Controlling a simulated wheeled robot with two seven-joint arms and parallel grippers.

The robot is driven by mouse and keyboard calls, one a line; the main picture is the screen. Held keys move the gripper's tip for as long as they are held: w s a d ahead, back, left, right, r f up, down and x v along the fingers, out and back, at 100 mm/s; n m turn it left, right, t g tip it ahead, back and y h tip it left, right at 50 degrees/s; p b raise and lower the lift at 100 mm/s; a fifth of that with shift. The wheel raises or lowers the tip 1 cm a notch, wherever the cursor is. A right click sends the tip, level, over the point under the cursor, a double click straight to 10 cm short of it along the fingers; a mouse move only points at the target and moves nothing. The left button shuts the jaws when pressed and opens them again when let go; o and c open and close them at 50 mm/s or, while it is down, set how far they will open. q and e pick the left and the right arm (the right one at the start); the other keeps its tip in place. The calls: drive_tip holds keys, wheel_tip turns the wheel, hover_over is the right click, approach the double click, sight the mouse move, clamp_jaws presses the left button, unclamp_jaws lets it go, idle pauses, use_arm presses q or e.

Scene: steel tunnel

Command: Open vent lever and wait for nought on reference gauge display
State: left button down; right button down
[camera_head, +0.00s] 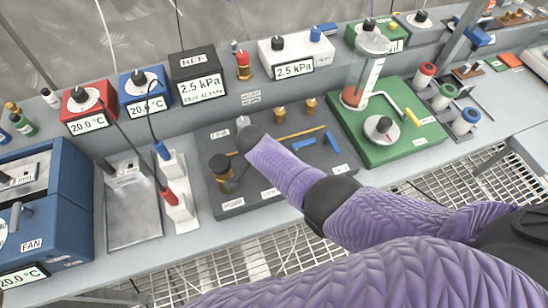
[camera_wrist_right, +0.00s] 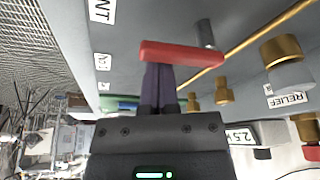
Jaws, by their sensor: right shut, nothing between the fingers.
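The red lever (camera_wrist_right: 180,53) lies across the tips of my right gripper (camera_wrist_right: 158,70) in the right wrist view, beside a label ending in "NT" (camera_wrist_right: 102,10). The right gripper's fingers are shut with nothing between them. Their tips meet the lever's edge in the picture; I cannot tell whether they touch it. My right arm hides this lever in the head view. The reference gauge, a black box marked REF (camera_head: 198,75), reads 2.5 kPa. My left gripper is not in view.
A white gauge (camera_head: 292,50) also reads 2.5 kPa. The grey valve panel (camera_head: 235,190) carries a pump, brass fittings and blue levers (camera_head: 305,145). A green board (camera_head: 395,150) with a glass cylinder stands to its right. A blue bath (camera_head: 60,190) stands at left.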

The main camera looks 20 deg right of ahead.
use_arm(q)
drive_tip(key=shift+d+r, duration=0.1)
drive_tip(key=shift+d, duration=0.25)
use_arm(e)
drive_tip(key=shift+s+a, duration=0.1)
drive_tip(key=shift+a, duration=0.15)
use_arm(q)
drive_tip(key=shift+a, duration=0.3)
